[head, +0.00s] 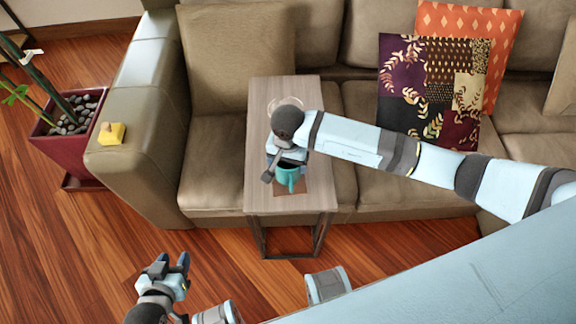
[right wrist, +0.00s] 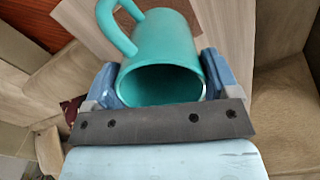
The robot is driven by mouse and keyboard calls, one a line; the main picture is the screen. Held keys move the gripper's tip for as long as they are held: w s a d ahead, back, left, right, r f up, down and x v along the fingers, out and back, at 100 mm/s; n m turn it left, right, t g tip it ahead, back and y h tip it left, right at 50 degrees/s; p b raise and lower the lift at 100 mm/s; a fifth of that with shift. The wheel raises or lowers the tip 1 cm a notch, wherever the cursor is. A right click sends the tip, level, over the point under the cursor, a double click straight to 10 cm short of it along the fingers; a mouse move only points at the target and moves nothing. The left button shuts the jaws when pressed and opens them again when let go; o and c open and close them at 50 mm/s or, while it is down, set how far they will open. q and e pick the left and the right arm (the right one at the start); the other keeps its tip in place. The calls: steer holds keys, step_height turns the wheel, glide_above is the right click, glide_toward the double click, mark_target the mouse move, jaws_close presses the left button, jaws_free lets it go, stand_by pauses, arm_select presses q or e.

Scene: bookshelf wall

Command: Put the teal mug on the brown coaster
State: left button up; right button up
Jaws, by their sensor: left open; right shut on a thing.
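The teal mug (head: 287,172) is between the fingers of my right gripper (head: 287,158) above the near end of the narrow side table. The right wrist view shows the mug (right wrist: 165,45) gripped between both fingers, its mouth facing the camera and its handle at upper left. The brown coaster (head: 279,188) shows partly behind and around the mug; a brown patch of it also shows in the right wrist view (right wrist: 78,15). I cannot tell whether the mug touches it. My left gripper (head: 173,265) is open and empty, low over the floor at lower left.
The wooden side table (head: 257,195) stands before a beige sofa (head: 212,165). A pale ring-shaped thing (head: 272,103) lies at its far end, partly hidden by my right arm. A yellow object (head: 111,137) rests on the sofa arm. A red planter (head: 65,150) stands left.

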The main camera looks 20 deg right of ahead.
mark_target(288, 168)
step_height(288, 168, down, 3)
steer(key=shift+r, duration=0.1)
steer(key=shift+f, duration=0.25)
steer(key=o, duration=1)
